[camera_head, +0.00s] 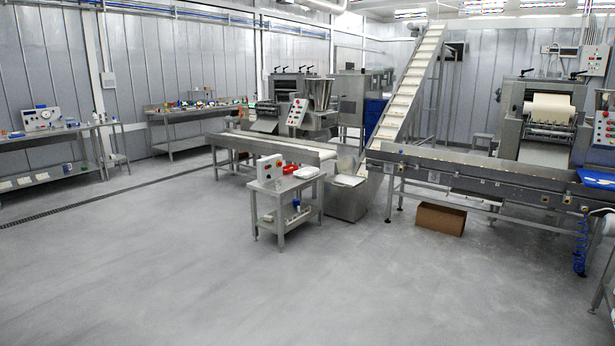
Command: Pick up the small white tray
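A small white tray-like object (306,172) lies on the top of a small steel table (270,185) near the middle of the view. It is far off and small, so I cannot be sure it is the tray. Another flat white piece (348,180) lies on a steel box just to the right of that table. My gripper is not in view.
A control box with a red button (268,167) and a red item (289,169) share the small table. A conveyor (265,143) stands behind it. A cardboard box (440,218) sits under the right conveyor (480,168). The grey floor (200,280) in front is clear.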

